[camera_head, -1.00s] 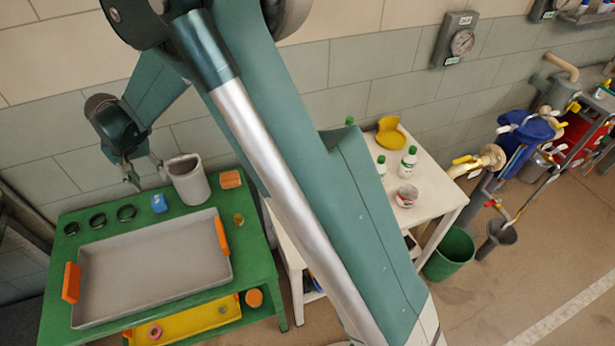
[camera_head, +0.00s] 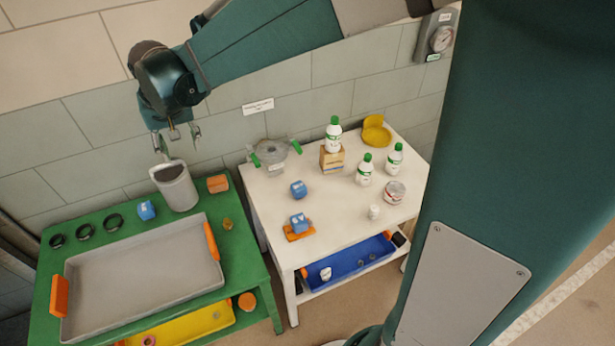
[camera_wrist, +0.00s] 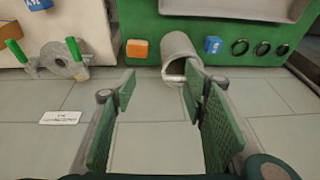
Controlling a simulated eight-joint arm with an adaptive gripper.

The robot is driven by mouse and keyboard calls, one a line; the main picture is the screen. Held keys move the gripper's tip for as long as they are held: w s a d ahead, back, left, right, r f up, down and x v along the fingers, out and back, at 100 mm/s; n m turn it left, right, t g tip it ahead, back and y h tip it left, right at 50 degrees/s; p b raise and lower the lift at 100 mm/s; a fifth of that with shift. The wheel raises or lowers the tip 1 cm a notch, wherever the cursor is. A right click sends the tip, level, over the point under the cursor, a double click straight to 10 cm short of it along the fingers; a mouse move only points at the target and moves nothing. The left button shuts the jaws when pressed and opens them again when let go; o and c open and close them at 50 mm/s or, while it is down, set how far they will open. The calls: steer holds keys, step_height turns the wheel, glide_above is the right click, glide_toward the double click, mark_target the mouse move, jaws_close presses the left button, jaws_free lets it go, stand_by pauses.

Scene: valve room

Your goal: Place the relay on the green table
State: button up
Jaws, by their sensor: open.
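The green table (camera_head: 262,281) stands at the left in the head view; its top also shows in the wrist view (camera_wrist: 300,55). Small blue blocks look like relays, but I cannot tell which is meant. One blue block (camera_head: 147,210) sits on the green table, beside a grey cup; it also shows in the wrist view (camera_wrist: 213,45). A second (camera_head: 298,189) sits on the white table. A third (camera_head: 299,222) sits there on an orange piece. My gripper (camera_head: 177,140) is open and empty, above the back of the green table near the cup; its fingers show in the wrist view (camera_wrist: 158,92).
The green table holds a large grey tray (camera_head: 140,275), black rings (camera_head: 83,230), the grey cup (camera_head: 176,188) and an orange block (camera_head: 217,183). The white table (camera_head: 345,232) holds several bottles, a valve part (camera_head: 275,156) and a yellow item (camera_head: 376,133). The wall is close behind.

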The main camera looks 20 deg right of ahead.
steer(key=s+d+r+t, duration=0.1)
steer(key=s+d+r, duration=0.4)
steer(key=s+d, duration=0.3)
steer(key=s+d+f+t, duration=0.1)
steer(key=s+d+t, duration=0.1)
steer(key=s+d, duration=1.6)
steer(key=s, duration=0.2)
steer(key=shift+s+f+t+h, duration=0.4)
